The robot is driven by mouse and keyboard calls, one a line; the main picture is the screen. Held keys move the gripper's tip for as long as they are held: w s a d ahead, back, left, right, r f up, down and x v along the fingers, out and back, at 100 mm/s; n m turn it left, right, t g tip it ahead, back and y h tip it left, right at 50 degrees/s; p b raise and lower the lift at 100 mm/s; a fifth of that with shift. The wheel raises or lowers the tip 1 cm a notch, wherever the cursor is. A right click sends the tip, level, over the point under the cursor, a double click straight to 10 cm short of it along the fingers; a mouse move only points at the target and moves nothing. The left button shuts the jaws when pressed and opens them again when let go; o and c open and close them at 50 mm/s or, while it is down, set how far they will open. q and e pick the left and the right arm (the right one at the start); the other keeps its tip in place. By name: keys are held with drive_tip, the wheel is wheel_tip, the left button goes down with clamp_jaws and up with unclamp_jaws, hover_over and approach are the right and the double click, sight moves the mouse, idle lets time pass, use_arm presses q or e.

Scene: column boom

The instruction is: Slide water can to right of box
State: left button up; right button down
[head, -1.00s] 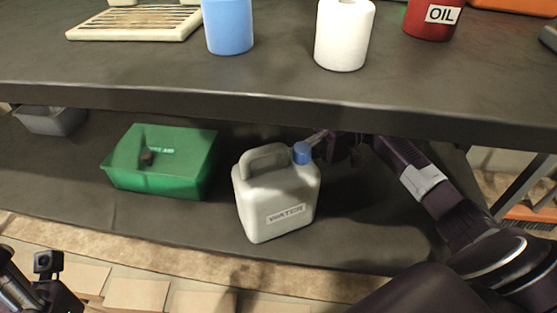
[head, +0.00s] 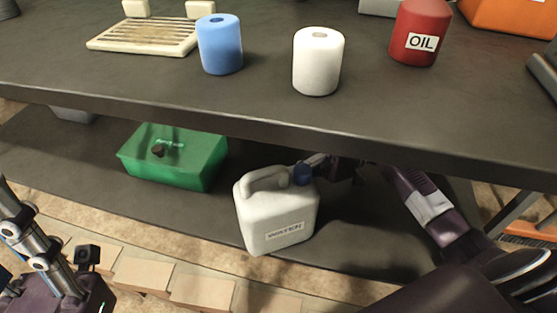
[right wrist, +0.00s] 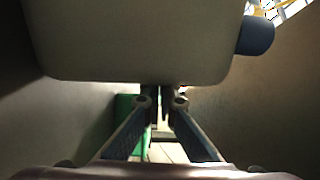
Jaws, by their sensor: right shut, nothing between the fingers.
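The water can (head: 278,222), pale grey with a blue cap and a WATER label, stands upright on the lower shelf. It is just right of and a little nearer than the green first aid box (head: 190,172). My right gripper (head: 322,163) is at the can's far side by the cap, partly hidden by the can and the upper shelf edge. In the right wrist view its fingers (right wrist: 160,101) are shut and empty beside the can (right wrist: 140,45); I cannot tell whether they touch it. My left arm shows at the lower left, its fingers out of view.
The upper table (head: 200,95) overhangs the lower shelf and holds a blue roll (head: 219,48), a white roll (head: 318,65) and a red oil can (head: 420,28). A grey bin (head: 72,114) is partly hidden at left. The lower shelf right of the can is clear.

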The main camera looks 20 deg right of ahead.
drive_tip(key=d, duration=1.2)
